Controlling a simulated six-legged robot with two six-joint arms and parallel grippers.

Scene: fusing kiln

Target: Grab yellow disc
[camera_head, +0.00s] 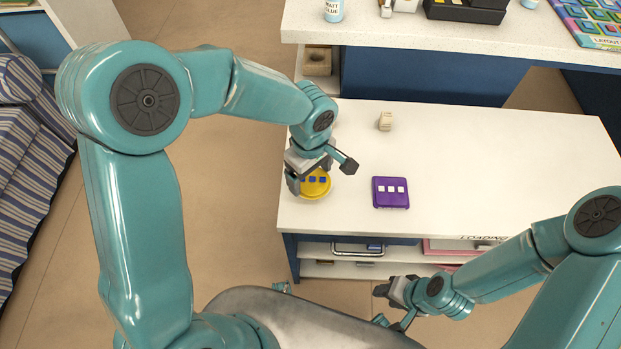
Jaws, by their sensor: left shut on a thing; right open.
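The yellow disc (318,188) carries small blue squares on its top and is at the left end of the white table. My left gripper (318,172) is over it and shut on it; the fingers and wrist hide part of the disc. I cannot tell whether the disc is touching the table or just above it. My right gripper (388,303) is open and empty, low in front of the table's front edge.
A purple square (391,192) with white squares lies right of the disc. A small beige block (385,121) stands behind it. The white table (500,170) is clear on its right side. A higher counter (430,35) with several items runs along the back. Shelves are below the table.

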